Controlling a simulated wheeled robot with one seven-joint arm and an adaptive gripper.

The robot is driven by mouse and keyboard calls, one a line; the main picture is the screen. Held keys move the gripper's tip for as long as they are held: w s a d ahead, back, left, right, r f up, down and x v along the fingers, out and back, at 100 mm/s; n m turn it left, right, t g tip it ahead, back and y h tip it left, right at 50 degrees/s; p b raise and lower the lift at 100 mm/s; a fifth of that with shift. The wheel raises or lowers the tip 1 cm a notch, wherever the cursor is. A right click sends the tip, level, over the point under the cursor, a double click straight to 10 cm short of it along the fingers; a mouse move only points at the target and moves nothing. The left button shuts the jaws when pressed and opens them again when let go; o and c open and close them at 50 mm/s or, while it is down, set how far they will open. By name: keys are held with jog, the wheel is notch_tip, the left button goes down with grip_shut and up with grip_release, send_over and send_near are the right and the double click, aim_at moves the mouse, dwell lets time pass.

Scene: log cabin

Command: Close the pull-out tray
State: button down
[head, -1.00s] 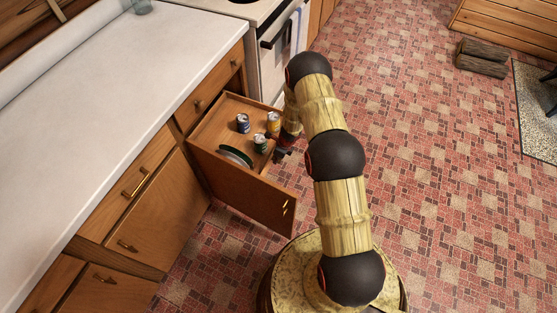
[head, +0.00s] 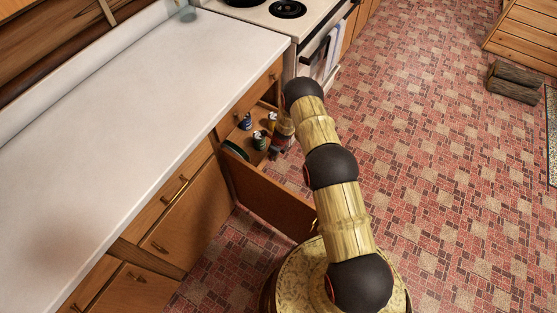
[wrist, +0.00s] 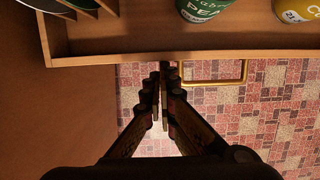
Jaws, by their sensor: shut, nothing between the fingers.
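The pull-out tray (head: 262,157) is a wooden drawer in the lower cabinet, partly out from under the counter. It holds a blue can (head: 245,121), a yellow can (head: 271,118), a green can (head: 258,140) and green-rimmed plates (head: 236,149). In the wrist view the tray's near wall (wrist: 190,45) crosses the top, with a brass handle (wrist: 243,72) on its outer side. My gripper (wrist: 162,68) is shut and empty, its fingertips at or very near that wall, left of the handle; contact is unclear. In the head view my gripper (head: 276,153) is partly hidden by my arm.
An open cabinet door (head: 270,200) stands out on the near side of the tray and fills the left of the wrist view (wrist: 50,110). The white counter (head: 150,120) overhangs the cabinet. A stove (head: 300,20) stands beyond.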

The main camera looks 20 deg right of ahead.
jog(key=b, duration=0.3)
send_over(252, 153)
jog(key=s+d, duration=0.2)
jog(key=shift+a+f, duration=0.15)
jog(key=shift+a, duration=0.1)
jog(key=shift+w+a+b, duration=0.4)
jog(key=shift+w+a, duration=0.3)
jog(key=shift+w, duration=0.2)
